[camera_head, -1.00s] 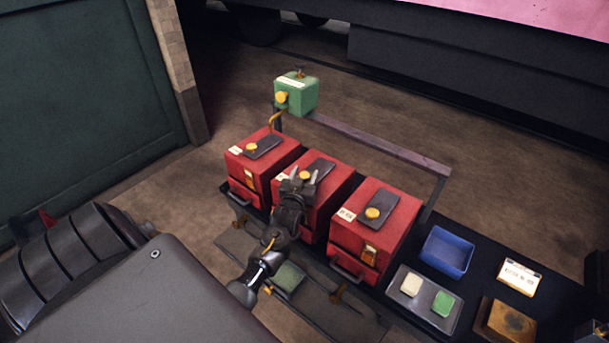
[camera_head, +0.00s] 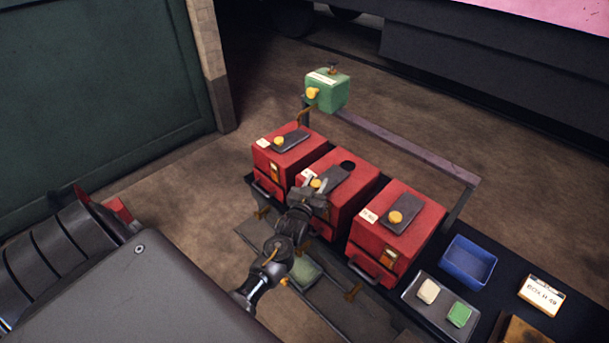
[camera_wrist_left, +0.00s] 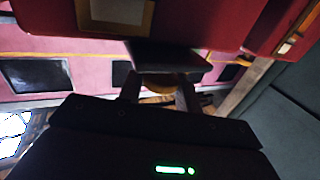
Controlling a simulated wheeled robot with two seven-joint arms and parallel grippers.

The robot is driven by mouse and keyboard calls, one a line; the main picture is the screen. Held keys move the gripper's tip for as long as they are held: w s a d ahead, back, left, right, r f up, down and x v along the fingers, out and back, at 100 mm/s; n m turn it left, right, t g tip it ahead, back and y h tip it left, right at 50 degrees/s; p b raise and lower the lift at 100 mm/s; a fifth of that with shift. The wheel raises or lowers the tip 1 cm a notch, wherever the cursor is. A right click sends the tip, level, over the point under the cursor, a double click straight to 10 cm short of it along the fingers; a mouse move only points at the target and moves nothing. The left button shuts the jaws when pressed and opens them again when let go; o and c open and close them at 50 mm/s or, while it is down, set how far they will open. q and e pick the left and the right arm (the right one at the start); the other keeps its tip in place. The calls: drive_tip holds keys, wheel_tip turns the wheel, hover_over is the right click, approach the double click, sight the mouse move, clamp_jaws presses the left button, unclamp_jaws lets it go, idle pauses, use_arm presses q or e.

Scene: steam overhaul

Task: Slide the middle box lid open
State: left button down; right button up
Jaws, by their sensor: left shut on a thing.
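The middle red box (camera_head: 348,213) stands between two other red boxes. Its dark grey lid (camera_head: 340,178) is shifted toward the near side of the top, and a round dark hole (camera_head: 347,166) shows behind it. My left gripper (camera_head: 315,188) is at the near end of this lid, shut on its yellow knob (camera_head: 317,183). In the left wrist view, the two fingers (camera_wrist_left: 158,93) stand on either side of the yellow knob (camera_wrist_left: 160,86), under the dark lid (camera_wrist_left: 168,58). My right gripper is not in view.
The left red box (camera_head: 290,155) and right red box (camera_head: 405,222) have their lids over their tops. A green box (camera_head: 328,92) stands behind on a post. A blue tray (camera_head: 468,262), a grey tray (camera_head: 432,311) and a label card (camera_head: 541,296) lie at the right.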

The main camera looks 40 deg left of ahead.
use_arm(q)
drive_tip(key=shift+s+f, duration=0.1)
drive_tip(key=c, duration=1.3)
unclamp_jaws()
drive_tip(key=shift+c, duration=0.2)
drive_tip(key=o, duration=0.3)
drive_tip(key=shift+s, duration=0.2)
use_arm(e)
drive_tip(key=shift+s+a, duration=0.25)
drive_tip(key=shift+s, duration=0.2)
use_arm(q)
drive_tip(key=shift+s+d, duration=0.1)
drive_tip(key=shift+s, duration=0.1)
drive_tip(key=shift+b+v, duration=1.25)
drive_tip(key=shift+v, duration=3.9)
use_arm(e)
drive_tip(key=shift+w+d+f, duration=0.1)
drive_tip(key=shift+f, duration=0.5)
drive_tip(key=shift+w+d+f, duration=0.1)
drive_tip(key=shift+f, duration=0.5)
